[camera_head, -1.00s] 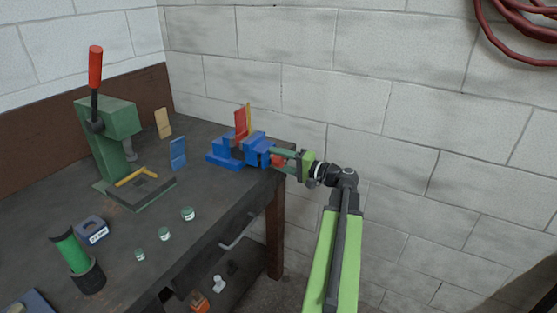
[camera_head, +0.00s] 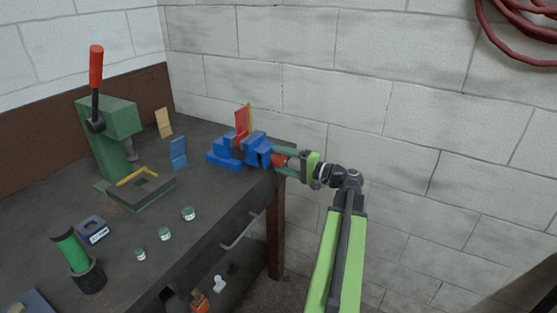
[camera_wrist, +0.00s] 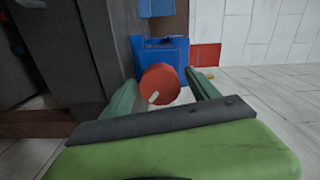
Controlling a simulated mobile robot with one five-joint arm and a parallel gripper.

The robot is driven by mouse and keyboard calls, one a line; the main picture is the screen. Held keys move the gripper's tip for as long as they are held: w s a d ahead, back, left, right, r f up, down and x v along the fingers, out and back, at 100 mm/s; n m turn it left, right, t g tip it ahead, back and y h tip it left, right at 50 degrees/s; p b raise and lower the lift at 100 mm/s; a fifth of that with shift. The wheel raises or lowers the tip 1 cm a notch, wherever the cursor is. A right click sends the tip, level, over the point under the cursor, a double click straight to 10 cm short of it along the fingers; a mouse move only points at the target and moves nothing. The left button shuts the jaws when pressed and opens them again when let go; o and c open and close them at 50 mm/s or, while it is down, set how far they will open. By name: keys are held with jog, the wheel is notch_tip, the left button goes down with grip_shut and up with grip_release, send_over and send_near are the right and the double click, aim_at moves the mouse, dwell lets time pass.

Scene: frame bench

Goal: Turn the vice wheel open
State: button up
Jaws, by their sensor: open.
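The blue vice (camera_head: 240,149) sits at the bench's right end, by the wall, with a red piece (camera_head: 241,124) upright in its jaws. Its red wheel (camera_wrist: 160,84) faces my gripper in the wrist view, with a small pale handle on its face. The wheel also shows in the head view (camera_head: 279,160), partly hidden by my fingers. My gripper (camera_head: 286,162) is open, with its green fingers on either side of the wheel. In the wrist view my gripper (camera_wrist: 164,96) has one finger left and one right of the wheel. I cannot tell whether they touch it.
A green press (camera_head: 112,140) with a red-knobbed lever stands at the back left of the bench (camera_head: 205,195). Several small jars stand near the front edge, one of them here (camera_head: 188,214). A drawer handle (camera_head: 239,231) sticks out in front.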

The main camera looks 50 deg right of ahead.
jog(key=v, duration=1.6)
jog(key=w+a+m, duration=0.1)
jog(key=w+m, duration=0.3)
jog(key=w, duration=0.1)
jog(key=w+a+m, duration=0.1)
jog(key=w+m, duration=0.3)
jog(key=w, duration=0.1)
jog(key=w+a+m, duration=0.1)
jog(key=w+m, duration=0.3)
jog(key=w, duration=0.1)
jog(key=shift+w+a+f, duration=0.1)
jog(key=shift+a, duration=0.2)
